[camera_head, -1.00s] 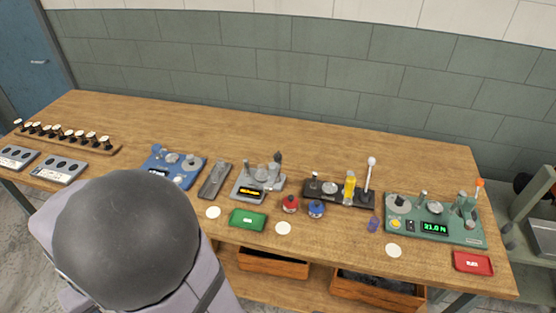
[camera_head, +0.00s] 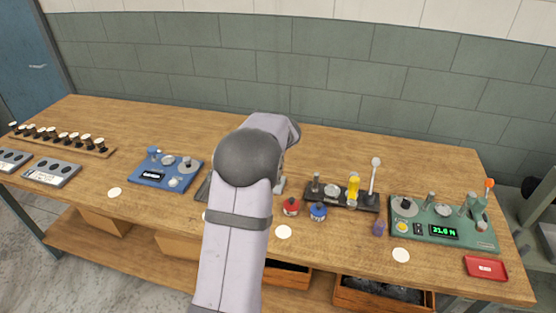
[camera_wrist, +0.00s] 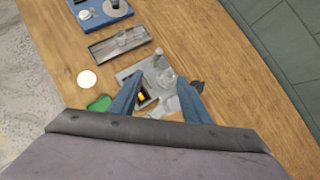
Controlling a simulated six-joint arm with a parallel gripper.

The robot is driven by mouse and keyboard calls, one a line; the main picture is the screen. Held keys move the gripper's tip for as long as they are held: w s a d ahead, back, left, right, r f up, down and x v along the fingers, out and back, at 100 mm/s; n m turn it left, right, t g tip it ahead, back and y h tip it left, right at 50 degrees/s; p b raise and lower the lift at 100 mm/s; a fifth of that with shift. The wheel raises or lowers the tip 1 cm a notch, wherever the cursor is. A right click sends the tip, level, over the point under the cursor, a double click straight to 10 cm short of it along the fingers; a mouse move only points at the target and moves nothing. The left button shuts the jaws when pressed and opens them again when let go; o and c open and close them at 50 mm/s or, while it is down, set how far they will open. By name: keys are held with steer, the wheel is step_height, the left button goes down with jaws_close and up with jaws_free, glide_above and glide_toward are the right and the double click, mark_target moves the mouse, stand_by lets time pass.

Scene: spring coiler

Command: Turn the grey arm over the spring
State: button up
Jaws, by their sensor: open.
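The grey coiler station (camera_wrist: 128,73) is in the wrist view, below and between my fingers, with small upright metal parts and a display on its plate. A dark knob (camera_wrist: 198,87) shows at its right side, close to my right finger; I cannot tell whether it belongs to the grey arm. The spring cannot be made out. In the head view my own arm hides most of the station; only its right edge (camera_head: 280,186) shows. My gripper (camera_wrist: 160,85) is open, its two blue fingers apart and above the station, with nothing seen held.
A dark tray (camera_wrist: 106,50) and a blue station (camera_head: 150,179) lie to the left. A green tray (camera_wrist: 98,103) is partly behind my finger. Red (camera_head: 291,207) and blue (camera_head: 318,211) knobbed pots, a black station (camera_head: 330,202) and a green station (camera_head: 465,238) stand to the right.

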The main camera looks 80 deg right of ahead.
steer(key=s+d+m+h, duration=0.1)
steer(key=s+d+m, duration=0.3)
steer(key=s, duration=0.3)
steer(key=shift+g, duration=0.3)
steer(key=shift+p+x, duration=1.15)
steer(key=shift+x, duration=2.45)
steer(key=shift+f, duration=0.1)
steer(key=shift+c, duration=0.5)
jaws_close()
